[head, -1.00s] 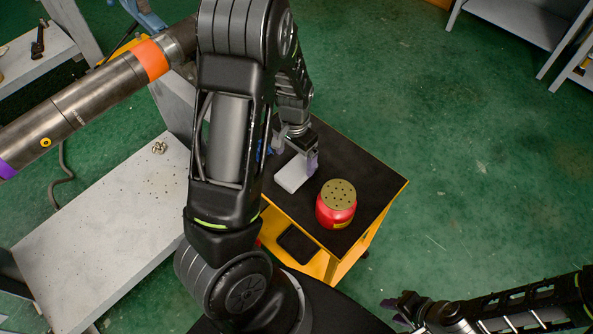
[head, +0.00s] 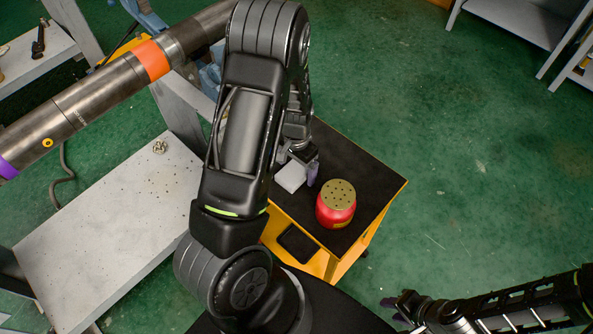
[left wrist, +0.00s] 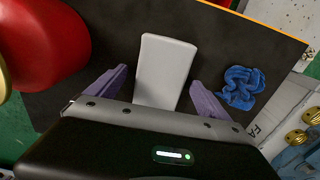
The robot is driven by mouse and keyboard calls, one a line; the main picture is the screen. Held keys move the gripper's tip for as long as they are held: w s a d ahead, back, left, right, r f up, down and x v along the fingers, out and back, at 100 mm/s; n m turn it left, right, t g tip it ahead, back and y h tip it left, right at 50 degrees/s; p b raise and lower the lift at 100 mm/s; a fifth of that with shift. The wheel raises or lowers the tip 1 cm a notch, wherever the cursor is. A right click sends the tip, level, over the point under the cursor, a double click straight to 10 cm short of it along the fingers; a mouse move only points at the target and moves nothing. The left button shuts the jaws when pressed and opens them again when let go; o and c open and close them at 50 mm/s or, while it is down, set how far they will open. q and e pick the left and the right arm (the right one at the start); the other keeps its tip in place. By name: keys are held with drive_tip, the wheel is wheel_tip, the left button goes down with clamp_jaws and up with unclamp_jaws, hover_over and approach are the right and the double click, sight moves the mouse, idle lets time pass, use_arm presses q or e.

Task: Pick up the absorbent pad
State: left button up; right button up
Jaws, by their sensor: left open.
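The absorbent pad, a flat pale grey-white block, lies on the black top of the cart; it shows in the head view (head: 291,178) and in the left wrist view (left wrist: 164,66). My left gripper (head: 298,168) is over the pad, hiding part of it in the head view. In the left wrist view, the open purple fingers of my left gripper (left wrist: 159,82) stand on either side of the pad's near part, with gaps on both sides. My right gripper (head: 398,305) is at the lower right of the head view, away from the cart; its jaw opening is unclear.
A red canister with a perforated top (head: 336,204) stands on the cart (head: 371,182), right of the pad. A crumpled blue cloth (left wrist: 242,87) lies on the pad's other side. A large steel pipe (head: 90,104) and a grey bench (head: 110,235) are at left. Green floor is open at right.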

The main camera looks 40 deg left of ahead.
use_arm(q)
drive_tip(key=shift+c, duration=0.4)
drive_tip(key=c, duration=1.4)
